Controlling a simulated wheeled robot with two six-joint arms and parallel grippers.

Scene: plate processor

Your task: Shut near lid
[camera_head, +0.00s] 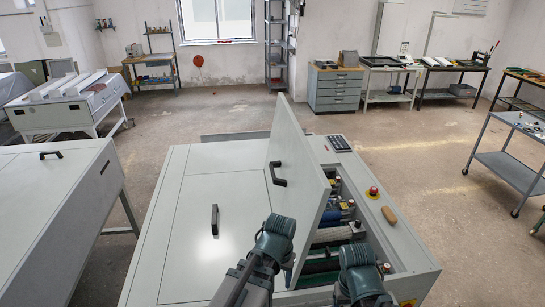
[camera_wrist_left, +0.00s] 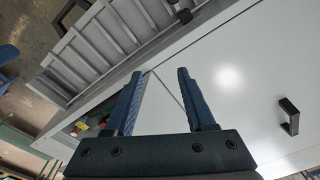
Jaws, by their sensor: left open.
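A pale grey lid (camera_head: 304,187) stands raised and tilted on the plate processor (camera_head: 178,205). A black handle (camera_head: 279,174) is on its left-facing side. To its right the machine is open, showing rollers (camera_head: 336,234). A flat cover with another black handle (camera_head: 214,219) lies left of the lid; that handle also shows in the left wrist view (camera_wrist_left: 289,116). My left gripper (camera_head: 279,228) is in front of the raised lid's lower part. In the left wrist view its fingers (camera_wrist_left: 160,75) are apart, with nothing between them. My right gripper (camera_head: 357,262) is over the machine's near right part; its jaws are unclear.
A red button (camera_head: 373,191), a keypad (camera_head: 339,143) and a tan block (camera_head: 389,215) sit on the machine's right rim. Another grey machine (camera_head: 50,215) stands at left. A shelf cart (camera_head: 510,165) stands at right. The floor behind is mostly clear.

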